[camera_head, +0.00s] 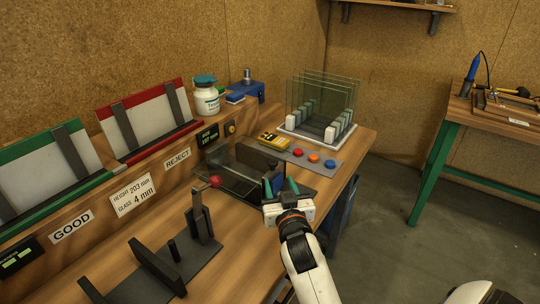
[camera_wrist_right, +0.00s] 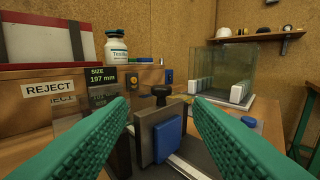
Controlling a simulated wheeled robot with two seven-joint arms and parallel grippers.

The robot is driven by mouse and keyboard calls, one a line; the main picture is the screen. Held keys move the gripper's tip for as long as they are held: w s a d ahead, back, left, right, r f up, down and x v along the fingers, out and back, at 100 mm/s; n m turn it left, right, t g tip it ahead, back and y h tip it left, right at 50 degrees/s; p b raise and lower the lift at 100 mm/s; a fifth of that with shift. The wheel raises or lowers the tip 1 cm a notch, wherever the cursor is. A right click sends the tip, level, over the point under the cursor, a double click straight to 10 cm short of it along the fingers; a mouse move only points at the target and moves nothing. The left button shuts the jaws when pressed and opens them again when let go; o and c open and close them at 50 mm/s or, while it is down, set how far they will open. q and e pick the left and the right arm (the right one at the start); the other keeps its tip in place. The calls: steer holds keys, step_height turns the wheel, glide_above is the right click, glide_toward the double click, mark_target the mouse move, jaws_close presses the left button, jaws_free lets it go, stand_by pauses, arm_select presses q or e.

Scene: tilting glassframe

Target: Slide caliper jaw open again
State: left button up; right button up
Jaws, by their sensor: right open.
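The caliper (camera_head: 232,188) stands on the bench, with a dark base and upright jaw plates. In the right wrist view its grey sliding jaw (camera_wrist_right: 145,130) carries a blue pad (camera_wrist_right: 169,141) and a black knob (camera_wrist_right: 161,92). The caliper's display (camera_wrist_right: 103,75) reads SIZE 197 mm. My right gripper (camera_head: 281,186) is open at the near right end of the caliper. In its wrist view the green fingers (camera_wrist_right: 160,112) are spread on either side of the blue pad, with gaps between; I cannot tell any contact. My left gripper is out of view.
A rack of upright glass panes (camera_head: 320,100) stands behind, with coloured buttons (camera_head: 314,157) in front. A white bottle (camera_head: 206,98) stands at the back.

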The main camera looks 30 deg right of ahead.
mark_target(273, 164)
steer(key=x, duration=0.6)
steer(key=shift+w+d+p, duration=0.25)
steer(key=shift+p, duration=0.15)
steer(key=x, duration=0.3)
steer(key=shift+w, duration=0.25)
steer(key=shift+w+d, duration=0.15)
steer(key=shift+c, duration=0.6)
jaws_close()
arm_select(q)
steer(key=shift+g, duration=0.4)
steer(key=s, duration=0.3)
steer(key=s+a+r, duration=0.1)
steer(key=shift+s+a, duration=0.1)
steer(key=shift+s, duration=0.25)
